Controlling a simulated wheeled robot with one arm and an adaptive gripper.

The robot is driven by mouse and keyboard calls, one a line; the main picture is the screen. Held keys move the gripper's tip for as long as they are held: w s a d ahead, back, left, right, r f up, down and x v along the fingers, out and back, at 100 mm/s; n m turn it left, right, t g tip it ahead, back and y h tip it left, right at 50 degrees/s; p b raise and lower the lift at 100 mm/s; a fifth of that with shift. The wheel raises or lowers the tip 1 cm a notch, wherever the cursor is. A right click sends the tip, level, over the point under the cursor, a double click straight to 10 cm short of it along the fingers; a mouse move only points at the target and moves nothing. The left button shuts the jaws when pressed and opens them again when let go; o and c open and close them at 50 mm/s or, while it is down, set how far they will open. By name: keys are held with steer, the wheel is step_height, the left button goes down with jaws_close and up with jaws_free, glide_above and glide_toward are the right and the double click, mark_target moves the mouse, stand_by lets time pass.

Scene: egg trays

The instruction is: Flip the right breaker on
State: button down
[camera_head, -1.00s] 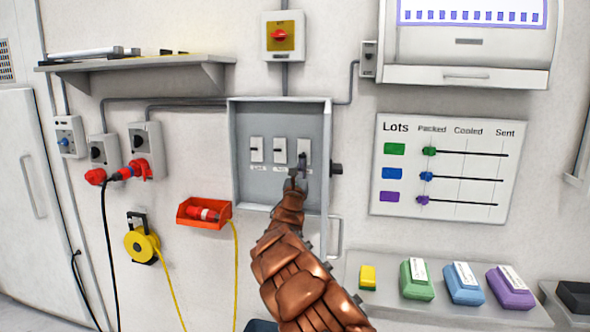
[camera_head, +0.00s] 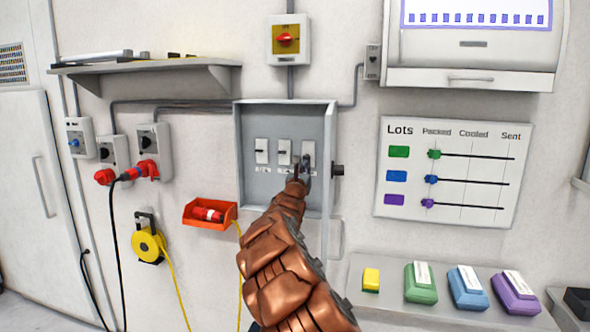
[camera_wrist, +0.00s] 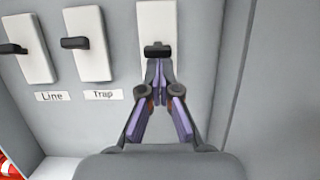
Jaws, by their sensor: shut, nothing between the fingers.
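The right breaker (camera_wrist: 155,25) is a white plate with a black lever in the open grey panel box (camera_head: 237,150). It also shows in the head view (camera_head: 308,149). In the wrist view its lever (camera_wrist: 157,50) sits right at the tips of my gripper (camera_wrist: 158,68). The fingers are shut with nothing between them. The tips are just below the lever and seem to touch it, though I cannot tell for sure. The label under this breaker is hidden by my gripper. To its left are the breakers labelled Trap (camera_wrist: 92,42) and Line (camera_wrist: 32,48).
The panel's right side wall (camera_wrist: 240,70) stands close to the right of my gripper. A red bin (camera_head: 210,224) hangs below left of the panel. A shelf with coloured blocks (camera_head: 421,284) is at lower right. A lots board (camera_head: 470,200) hangs to the right.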

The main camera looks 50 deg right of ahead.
steer(key=shift+s+a+r+g+y+p, duration=0.1)
steer(key=shift+r+g+y+p, duration=0.25)
steer(key=shift+y, duration=0.25)
steer(key=b+v, duration=1)
steer(key=v, duration=0.1)
steer(key=shift+s+a+f, duration=0.2)
steer(key=shift+f, duration=0.2)
stand_by(0.3)
steer(key=shift+r, duration=0.1)
stand_by(0.5)
